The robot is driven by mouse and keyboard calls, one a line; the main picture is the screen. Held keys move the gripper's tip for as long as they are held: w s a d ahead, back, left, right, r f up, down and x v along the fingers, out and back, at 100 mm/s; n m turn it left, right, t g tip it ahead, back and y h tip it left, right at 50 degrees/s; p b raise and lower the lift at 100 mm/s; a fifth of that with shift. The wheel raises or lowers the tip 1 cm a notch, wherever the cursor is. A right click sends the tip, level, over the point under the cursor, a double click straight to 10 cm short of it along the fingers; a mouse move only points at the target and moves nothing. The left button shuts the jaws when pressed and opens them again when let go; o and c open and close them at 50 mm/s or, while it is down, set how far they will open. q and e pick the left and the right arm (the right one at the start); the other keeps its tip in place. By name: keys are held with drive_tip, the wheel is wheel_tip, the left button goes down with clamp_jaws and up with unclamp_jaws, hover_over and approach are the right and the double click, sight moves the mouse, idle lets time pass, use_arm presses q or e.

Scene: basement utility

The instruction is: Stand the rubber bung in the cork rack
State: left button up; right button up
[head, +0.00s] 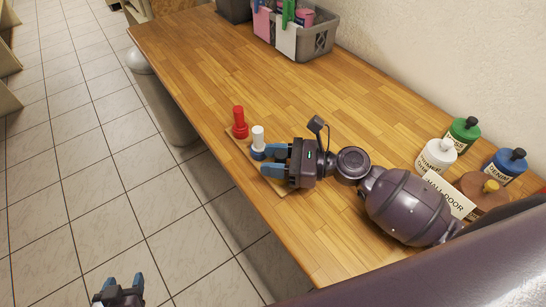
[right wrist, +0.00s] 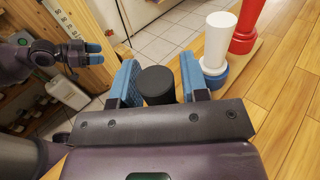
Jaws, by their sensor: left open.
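The cork rack (head: 237,146) is a thin wooden board on the counter. A red piece (head: 239,122) and a white piece with a blue base (head: 258,140) stand upright on it. My right gripper (head: 272,162) is over the rack's near end, beside the white piece. In the right wrist view a black cylinder, seemingly the rubber bung (right wrist: 157,84), is between its blue fingers. A narrow gap shows at the right finger, so the jaws look open around it. The bung's foot is hidden. My left gripper (head: 119,290) is open and empty over the floor.
A grey basket (head: 318,43) with cloths stands at the counter's far end. Several bottles, including a white one (head: 436,156) and a green one (head: 462,134), and a sign (head: 447,193) stand by the wall. The middle of the counter (head: 220,70) is clear. A bin (head: 160,95) is beside the counter.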

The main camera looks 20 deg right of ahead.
drive_tip(key=shift+o, duration=1.2)
drive_tip(key=shift+r, duration=0.3)
use_arm(q)
drive_tip(key=shift+s+a+r+p, duration=0.1)
drive_tip(key=shift+s+r+p, duration=0.2)
drive_tip(key=shift+r+p, duration=0.55)
drive_tip(key=shift+s+r+p, duration=0.3)
drive_tip(key=shift+r+p, duration=0.1)
drive_tip(key=shift+p, duration=0.85)
use_arm(e)
wheel_tip(320, 180, up, 20)
drive_tip(key=shift+f, duration=0.25)
drive_tip(key=shift+a, duration=0.15)
